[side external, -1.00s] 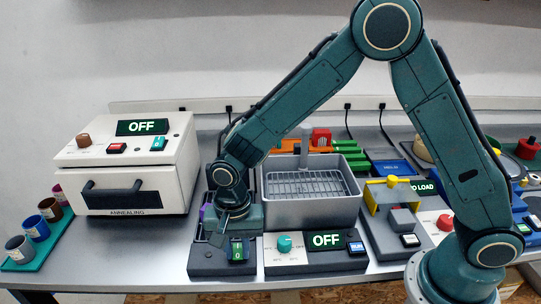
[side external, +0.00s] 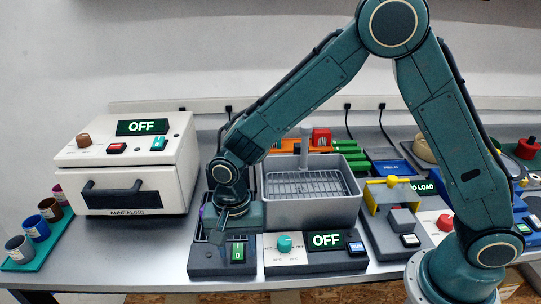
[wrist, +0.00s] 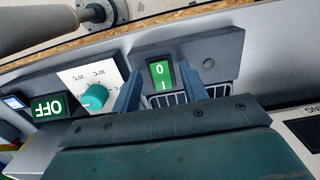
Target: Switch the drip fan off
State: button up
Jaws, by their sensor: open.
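The drip fan is a dark grey unit (side external: 222,264) with a slotted grille, at the front of the bench left of centre. Its green rocker switch (side external: 238,252) shows a white 0 towards the bench's front edge. In the wrist view the switch (wrist: 161,75) shows 0 and I marks. I cannot tell which half is pressed in. My gripper (wrist: 159,72) is open and empty above the fan, its two blue-grey fingers on either side of the switch in that view. In the side view my gripper (side external: 226,228) hides part of the grille.
A control box (side external: 290,258) with a teal knob and an OFF display stands just right of the fan. Behind it is a grey wash basin (side external: 312,212). The white annealing oven (side external: 137,165) stands left. The bench front edge is close.

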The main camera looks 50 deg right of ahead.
aim_at(239, 252)
notch_tip(239, 252, up, 13)
jog(key=shift+w+d, duration=0.15)
dwell(0.4)
jog(key=s+d+r+n+t, duration=0.35)
jog(key=s+d+r, duration=0.5)
jog(key=d, duration=0.35)
jog(key=s+d+n+t, duration=0.2)
jog(key=s+d+n, duration=0.3)
jog(key=s, duration=0.7)
jog(key=shift+d+r, duration=0.45)
jog(key=shift+d, duration=0.95)
jog(key=shift+w+n, duration=0.1)
jog(key=shift+n, duration=0.15)
